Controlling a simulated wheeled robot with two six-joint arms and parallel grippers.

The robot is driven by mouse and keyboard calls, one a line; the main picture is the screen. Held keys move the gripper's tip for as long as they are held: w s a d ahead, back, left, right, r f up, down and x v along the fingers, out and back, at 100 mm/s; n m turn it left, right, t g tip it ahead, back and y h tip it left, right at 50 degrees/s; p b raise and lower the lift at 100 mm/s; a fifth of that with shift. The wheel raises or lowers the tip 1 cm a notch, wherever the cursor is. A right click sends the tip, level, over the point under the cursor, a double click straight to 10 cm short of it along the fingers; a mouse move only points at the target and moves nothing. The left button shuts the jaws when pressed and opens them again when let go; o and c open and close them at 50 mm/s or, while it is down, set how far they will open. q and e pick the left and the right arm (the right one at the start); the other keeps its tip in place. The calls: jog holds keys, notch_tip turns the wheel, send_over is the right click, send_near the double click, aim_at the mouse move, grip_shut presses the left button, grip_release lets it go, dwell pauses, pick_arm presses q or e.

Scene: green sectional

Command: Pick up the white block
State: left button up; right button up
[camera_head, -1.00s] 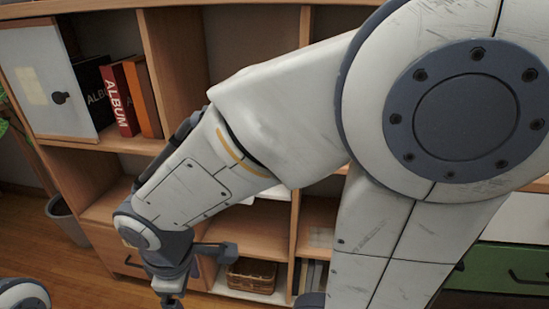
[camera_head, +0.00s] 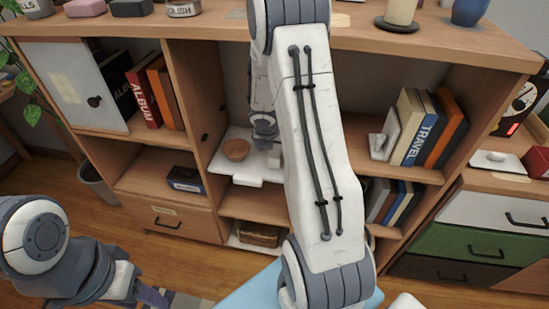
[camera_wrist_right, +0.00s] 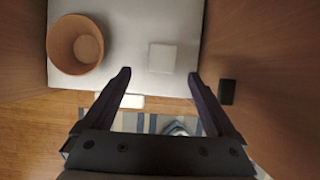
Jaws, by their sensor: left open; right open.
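The white block (camera_wrist_right: 162,57) lies on a white pull-out board (camera_wrist_right: 125,30) in the right wrist view, just beyond and between my fingertips. In the head view the block (camera_head: 274,161) shows small on the board (camera_head: 222,160), partly behind my arm. My right gripper (camera_wrist_right: 158,77) is open and empty, its two dark fingers spread on either side in front of the block. A brown bowl (camera_wrist_right: 76,45) sits on the same board to the block's left. My left gripper (camera_head: 150,297) is low at the left of the head view, open and away from the shelf.
Wooden shelf walls stand close on both sides of the board. A white handle (camera_wrist_right: 121,100) sticks out at the board's front edge. Books (camera_head: 425,125) stand in the compartment to the right, and a basket (camera_head: 260,234) is below. Floor shows at the front left.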

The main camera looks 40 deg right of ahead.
aim_at(274, 155)
jog(key=b+x, duration=0.3)
jog(key=x, duration=0.5)
jog(key=shift+d+f, duration=0.15)
jog(key=shift+d, duration=0.05)
jog(key=c, duration=1.4)
jog(key=shift+c, duration=0.2)
jog(key=shift+r, duration=0.2)
